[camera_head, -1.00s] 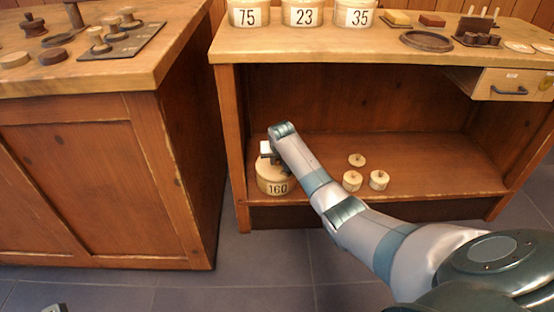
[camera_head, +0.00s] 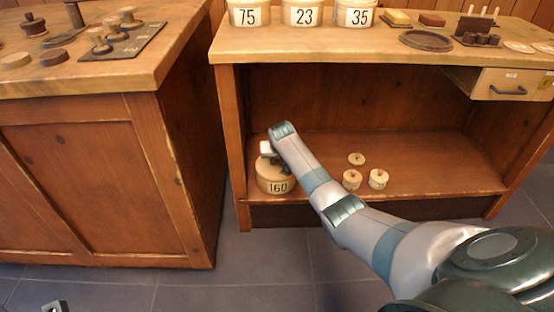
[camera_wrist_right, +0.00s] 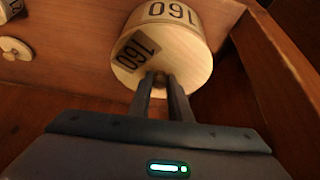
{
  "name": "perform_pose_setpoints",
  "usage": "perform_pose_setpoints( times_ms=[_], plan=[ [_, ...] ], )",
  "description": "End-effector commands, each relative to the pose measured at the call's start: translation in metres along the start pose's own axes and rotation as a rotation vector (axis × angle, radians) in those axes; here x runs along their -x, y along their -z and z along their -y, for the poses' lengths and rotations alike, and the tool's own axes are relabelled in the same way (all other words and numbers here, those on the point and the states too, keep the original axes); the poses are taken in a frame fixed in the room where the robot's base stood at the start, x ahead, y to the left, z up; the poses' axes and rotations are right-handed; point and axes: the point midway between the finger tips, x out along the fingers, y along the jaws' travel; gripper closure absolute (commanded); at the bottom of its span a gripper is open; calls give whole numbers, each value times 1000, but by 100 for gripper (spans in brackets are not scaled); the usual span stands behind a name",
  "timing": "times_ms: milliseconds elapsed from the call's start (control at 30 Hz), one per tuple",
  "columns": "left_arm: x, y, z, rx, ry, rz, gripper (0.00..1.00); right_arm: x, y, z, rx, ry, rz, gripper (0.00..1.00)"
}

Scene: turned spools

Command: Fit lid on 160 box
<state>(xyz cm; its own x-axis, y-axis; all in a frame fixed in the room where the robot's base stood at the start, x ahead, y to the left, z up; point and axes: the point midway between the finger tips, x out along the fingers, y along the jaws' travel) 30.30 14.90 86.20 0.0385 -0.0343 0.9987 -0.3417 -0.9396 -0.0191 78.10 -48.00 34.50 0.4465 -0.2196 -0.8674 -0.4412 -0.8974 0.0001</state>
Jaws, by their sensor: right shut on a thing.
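The round pale 160 box (camera_head: 278,183) stands upright at the left end of the low shelf in the head view. In the right wrist view the box (camera_wrist_right: 196,22) shows its side number. The lid (camera_wrist_right: 188,66), marked 160, lies over the box's opening, in line with its wall; I cannot tell whether it is fully seated. My right gripper (camera_wrist_right: 161,80) is shut on the lid's small knob. In the head view my right gripper (camera_head: 268,151) is at the box's top and partly hides it. A small part of my left gripper (camera_head: 55,307) shows at the bottom left edge.
The shelf's left wall (camera_wrist_right: 285,70) is close beside the box. Several small knobbed round pieces (camera_head: 352,179) stand right of my arm on the shelf (camera_head: 440,175). The bench top (camera_head: 330,45) overhangs the shelf and carries boxes 75, 23 and 35.

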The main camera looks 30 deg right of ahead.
Motion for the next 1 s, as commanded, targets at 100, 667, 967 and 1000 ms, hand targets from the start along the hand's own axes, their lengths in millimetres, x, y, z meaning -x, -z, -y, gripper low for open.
perform_pose_setpoints(
  times_ms=[100,667,967,1000],
  plan=[
    [0,0,0,0,0,0,61,0,0,0,0,0,0,100],
    [0,0,0,0,0,0,61,0,0,0,0,0,1,45],
    [0,0,0,0,0,0,61,0,0,0,0,0,1,45],
    [0,0,0,0,0,0,61,0,0,0,0,0,1,45]
  ],
)
